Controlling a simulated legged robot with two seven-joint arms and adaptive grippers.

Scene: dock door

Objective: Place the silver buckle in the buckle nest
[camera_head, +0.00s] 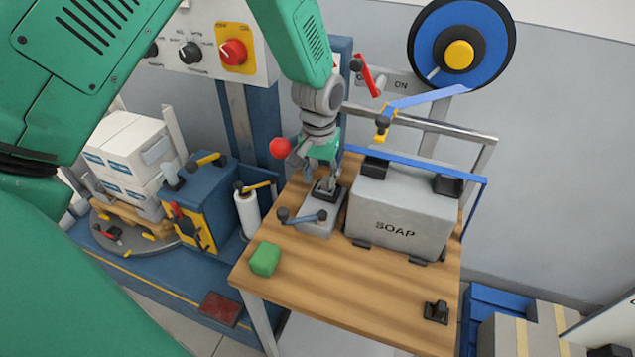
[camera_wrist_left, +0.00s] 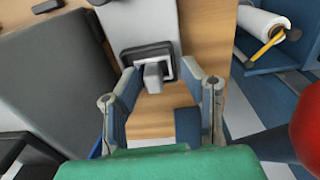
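My left gripper (camera_head: 325,183) points down over the grey device at the back left of the wooden table. In the left wrist view its two fingers (camera_wrist_left: 163,82) are spread apart. A small silver block, which looks like the buckle (camera_wrist_left: 153,76), shows between and just beyond the fingertips, with gaps on both sides. It stands at a black square frame, which looks like the buckle nest (camera_wrist_left: 133,56), on the grey device (camera_head: 318,225). I cannot tell whether the buckle is fully seated. In the head view the gripper partly hides both. My right gripper is not in view.
A green block (camera_head: 265,259) and a small black fitting (camera_head: 436,312) lie near the table's front. A red ball knob (camera_head: 280,148) is close left of the gripper. The table's front middle is clear.

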